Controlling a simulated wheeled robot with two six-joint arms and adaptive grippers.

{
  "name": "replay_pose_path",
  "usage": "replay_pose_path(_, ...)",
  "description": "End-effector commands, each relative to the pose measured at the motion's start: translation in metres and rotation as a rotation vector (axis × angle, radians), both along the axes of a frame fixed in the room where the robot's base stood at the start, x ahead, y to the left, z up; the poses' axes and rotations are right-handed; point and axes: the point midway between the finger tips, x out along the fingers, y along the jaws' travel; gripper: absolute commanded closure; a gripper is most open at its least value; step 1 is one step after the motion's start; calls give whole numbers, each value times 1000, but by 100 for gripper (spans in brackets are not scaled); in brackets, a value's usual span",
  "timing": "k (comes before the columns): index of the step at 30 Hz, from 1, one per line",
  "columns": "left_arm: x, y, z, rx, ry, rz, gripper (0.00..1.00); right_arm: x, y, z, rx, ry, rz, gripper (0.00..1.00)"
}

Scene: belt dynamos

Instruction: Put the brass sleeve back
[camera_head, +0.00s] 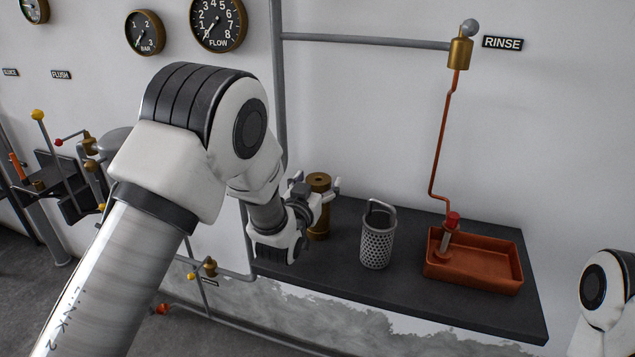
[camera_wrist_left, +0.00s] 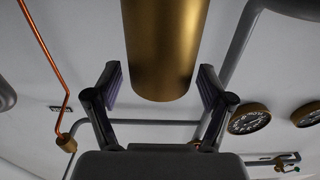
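The brass sleeve (camera_head: 319,222) stands upright at the left end of the dark shelf, partly hidden by my left gripper. My left gripper (camera_head: 318,188) is at the upper part of the sleeve, with a finger showing on either side of it. In the left wrist view the sleeve (camera_wrist_left: 165,45) lies between the two spread fingers of the gripper (camera_wrist_left: 160,85), with a gap visible at each side. The gripper is open and holds nothing. My right gripper is out of view; only part of the right arm shows at the right edge.
A perforated metal basket (camera_head: 377,242) with a loop handle stands right of the sleeve on the shelf (camera_head: 410,290). An orange-red tray (camera_head: 490,285) holding a red-topped metal piece is further right. Pipes, gauges and a brass valve (camera_head: 460,52) are on the wall.

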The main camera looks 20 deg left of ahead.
Motion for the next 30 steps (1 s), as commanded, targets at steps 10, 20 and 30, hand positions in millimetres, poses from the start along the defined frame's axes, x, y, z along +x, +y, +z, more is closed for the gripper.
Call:
replay_pose_path(10,-23,1,-2,1,2,0,19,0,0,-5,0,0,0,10)
replay_pose_path(20,-103,3,-3,0,1,0,19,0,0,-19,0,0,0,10)
replay_pose_path(30,-120,4,-1,0,0,0,19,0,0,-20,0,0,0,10)
